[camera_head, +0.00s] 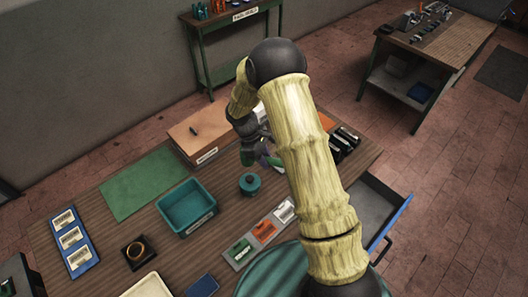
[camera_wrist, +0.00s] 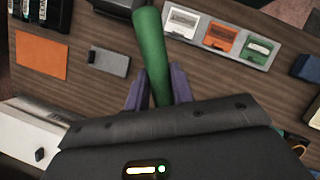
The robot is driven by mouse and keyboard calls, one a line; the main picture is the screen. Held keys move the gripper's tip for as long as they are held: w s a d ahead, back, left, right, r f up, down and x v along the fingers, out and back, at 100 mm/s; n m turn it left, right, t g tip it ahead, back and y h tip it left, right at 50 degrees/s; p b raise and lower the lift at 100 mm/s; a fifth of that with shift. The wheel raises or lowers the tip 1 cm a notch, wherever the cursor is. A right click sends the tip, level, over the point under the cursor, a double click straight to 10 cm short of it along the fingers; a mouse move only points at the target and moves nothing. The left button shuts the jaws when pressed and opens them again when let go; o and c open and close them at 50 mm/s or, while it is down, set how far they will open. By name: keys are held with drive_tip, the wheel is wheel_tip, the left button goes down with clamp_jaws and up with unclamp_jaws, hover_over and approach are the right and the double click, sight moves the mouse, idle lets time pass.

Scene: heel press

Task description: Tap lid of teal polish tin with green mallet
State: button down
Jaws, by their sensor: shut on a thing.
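In the head view my gripper (camera_head: 268,157) is beyond and slightly right of the tin, partly hidden by my arm. The tin is not visible in the wrist view.
A teal bin (camera_head: 187,208) stands left of the tin. A grey tray (camera_head: 240,264) with white, orange and green cards lies in front. A tan box (camera_head: 195,132) is behind. A blue-edged drawer (camera_head: 390,222) stands open at right. The green mat (camera_head: 145,184) is bare.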

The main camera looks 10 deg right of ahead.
drive_tip(key=shift+s+r, duration=0.15)
drive_tip(key=shift+s, duration=0.05)
drive_tip(key=shift+w+f+b, duration=0.1)
drive_tip(key=shift+f+b, duration=1.75)
drive_tip(key=shift+f, duration=0.95)
drive_tip(key=shift+f, duration=0.2)
wheel_tip(320, 180, down, 5)
drive_tip(key=b, duration=0.4)
drive_tip(key=shift+r+p, duration=1.55)
drive_tip(key=shift+r, duration=0.75)
